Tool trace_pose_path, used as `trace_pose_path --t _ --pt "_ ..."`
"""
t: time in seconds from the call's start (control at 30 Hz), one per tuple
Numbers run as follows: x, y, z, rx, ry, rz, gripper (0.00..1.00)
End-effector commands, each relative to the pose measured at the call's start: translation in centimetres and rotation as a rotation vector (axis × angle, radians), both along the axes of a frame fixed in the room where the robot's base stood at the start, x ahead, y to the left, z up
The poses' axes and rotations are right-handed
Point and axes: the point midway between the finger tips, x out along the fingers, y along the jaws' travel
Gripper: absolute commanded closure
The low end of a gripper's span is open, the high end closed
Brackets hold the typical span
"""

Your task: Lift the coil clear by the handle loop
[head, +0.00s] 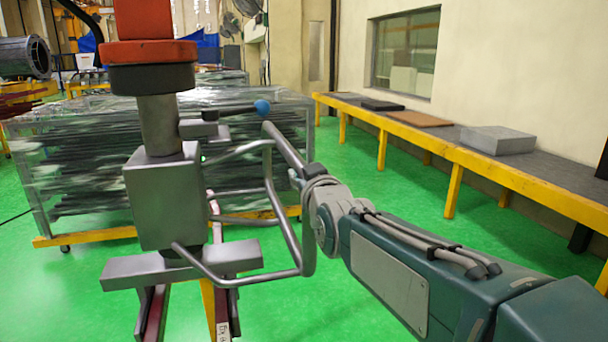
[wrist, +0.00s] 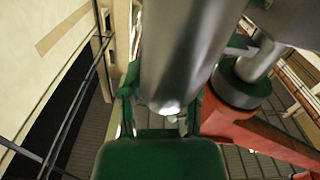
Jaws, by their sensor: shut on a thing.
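A bent grey tube forms the handle loop (head: 270,180), sticking out to the right from a grey box (head: 163,203) on an upright post in the head view. My gripper (head: 297,178) is at the loop's right side, with its fingers mostly hidden by the tube and my wrist. In the wrist view a thick grey tube (wrist: 185,50) runs down between my green gripper parts (wrist: 160,120), and my gripper is shut on it. I cannot make out separate coil windings in either view.
A lever with a blue knob (head: 262,107) sticks out above the loop, close to it. A red and black head (head: 150,55) tops the post. A wrapped rack (head: 80,160) stands behind. A long bench (head: 450,140) lines the right wall. Green floor between is clear.

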Motion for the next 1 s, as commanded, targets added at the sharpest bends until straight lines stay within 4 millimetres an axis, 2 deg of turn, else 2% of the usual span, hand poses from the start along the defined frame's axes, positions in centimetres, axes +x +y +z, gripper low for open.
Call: trace_pose_path --t 0.47,0.5,0.57,1.0 --pt "0.04 0.05 -0.41 -0.003 0.009 0.0 1.0" --pt "0.04 0.05 -0.42 -0.003 0.01 0.0 0.44" --pt "0.04 0.05 -0.39 -0.003 0.009 0.0 0.17" --pt "-0.14 -0.01 -0.24 -0.002 0.006 0.0 0.17"
